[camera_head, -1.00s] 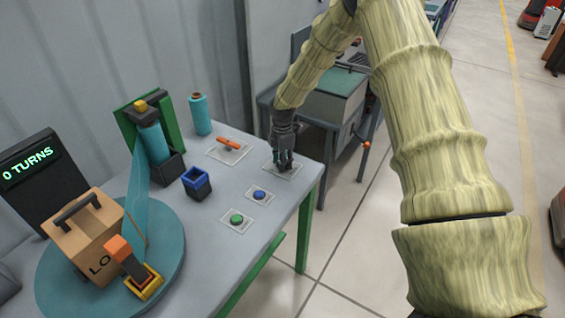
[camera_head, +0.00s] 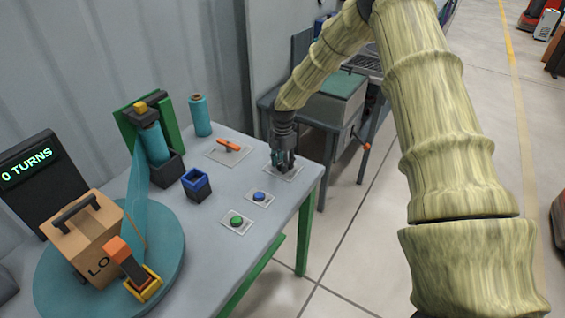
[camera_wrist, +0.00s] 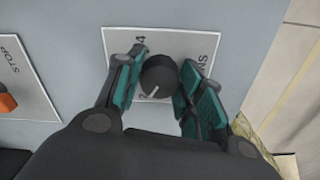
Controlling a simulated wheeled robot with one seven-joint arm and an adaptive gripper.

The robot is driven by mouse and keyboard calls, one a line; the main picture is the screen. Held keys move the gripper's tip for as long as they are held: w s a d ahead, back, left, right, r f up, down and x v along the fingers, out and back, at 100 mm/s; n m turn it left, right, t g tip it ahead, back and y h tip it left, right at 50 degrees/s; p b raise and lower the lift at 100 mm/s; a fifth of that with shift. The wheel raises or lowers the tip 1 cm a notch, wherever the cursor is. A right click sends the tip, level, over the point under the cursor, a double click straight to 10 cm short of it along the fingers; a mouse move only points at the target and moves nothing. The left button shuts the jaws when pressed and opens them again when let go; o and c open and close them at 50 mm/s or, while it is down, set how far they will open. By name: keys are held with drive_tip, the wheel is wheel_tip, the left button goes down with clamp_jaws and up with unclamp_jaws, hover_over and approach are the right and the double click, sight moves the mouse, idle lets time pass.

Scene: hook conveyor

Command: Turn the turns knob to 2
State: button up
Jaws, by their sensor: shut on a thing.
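The turns knob (camera_wrist: 158,76) is dark and round with a light pointer line, on a white plate (camera_wrist: 198,42) printed with numbers. In the wrist view the pointer slants toward the lower left, near a partly hidden mark. My gripper (camera_wrist: 160,80) is around the knob, one teal-padded finger on each side, shut on it. In the head view my gripper (camera_head: 283,166) is down at the plate near the table's right edge, and it hides the knob there. The display (camera_head: 38,172) at the left reads "0 TURNS".
An orange handle (camera_head: 229,145) on a plate, a blue button (camera_head: 259,196) and a green button (camera_head: 237,220) are nearby on the table. A cardboard box (camera_head: 84,240) stands on the teal turntable (camera_head: 55,292). A blue-rimmed black holder (camera_head: 197,183) stands mid-table.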

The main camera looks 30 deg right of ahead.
drive_tip(key=shift+r, duration=0.1)
drive_tip(key=o, duration=1)
wheel_tip(320, 180, up, 12)
idle(0.5)
